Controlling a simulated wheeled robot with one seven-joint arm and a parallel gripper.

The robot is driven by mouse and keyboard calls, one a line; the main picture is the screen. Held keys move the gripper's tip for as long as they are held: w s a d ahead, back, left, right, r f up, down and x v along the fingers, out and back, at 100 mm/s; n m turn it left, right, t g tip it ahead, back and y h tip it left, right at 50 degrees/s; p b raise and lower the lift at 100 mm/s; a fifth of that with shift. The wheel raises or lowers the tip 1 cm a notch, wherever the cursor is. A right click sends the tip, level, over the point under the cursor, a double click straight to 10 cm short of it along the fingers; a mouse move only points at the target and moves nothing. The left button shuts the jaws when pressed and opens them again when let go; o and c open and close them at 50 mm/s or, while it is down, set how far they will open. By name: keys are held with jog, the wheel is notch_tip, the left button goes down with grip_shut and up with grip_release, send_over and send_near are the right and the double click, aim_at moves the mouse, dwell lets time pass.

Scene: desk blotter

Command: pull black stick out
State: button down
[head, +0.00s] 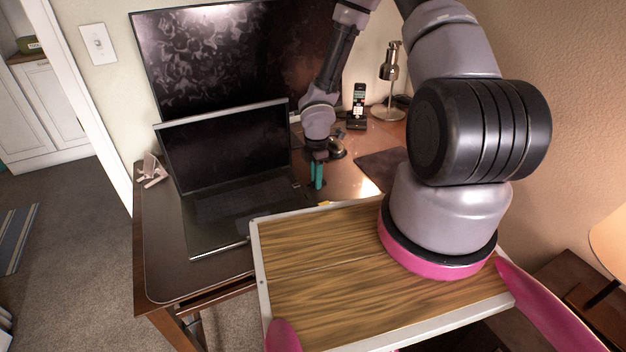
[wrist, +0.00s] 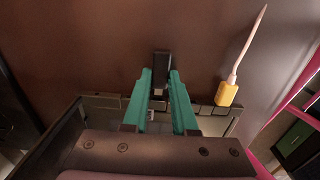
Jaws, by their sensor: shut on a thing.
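The black stick (wrist: 161,66) is a small dark upright block in the wrist view, over the brown desk top. My gripper (wrist: 160,74) has its teal fingers shut on it, one on each side. In the head view my gripper (head: 317,176) points down at the desk just right of the open laptop (head: 228,150). The stick is too small and dark to make out there. I cannot tell whether it is still in anything.
A yellow-handled thin tool (wrist: 227,93) lies right of my fingers in the wrist view. A dark blotter (head: 383,168), a phone (head: 357,108) and a lamp (head: 389,75) are on the right of the desk (head: 160,240). A large screen (head: 210,50) stands behind the laptop.

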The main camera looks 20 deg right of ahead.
aim_at(328, 183)
jog(key=shift+w+d, duration=0.2)
jog(key=shift+d, duration=0.85)
jog(key=shift+w+d, duration=0.15)
jog(key=shift+d, duration=0.85)
jog(key=shift+r, duration=2)
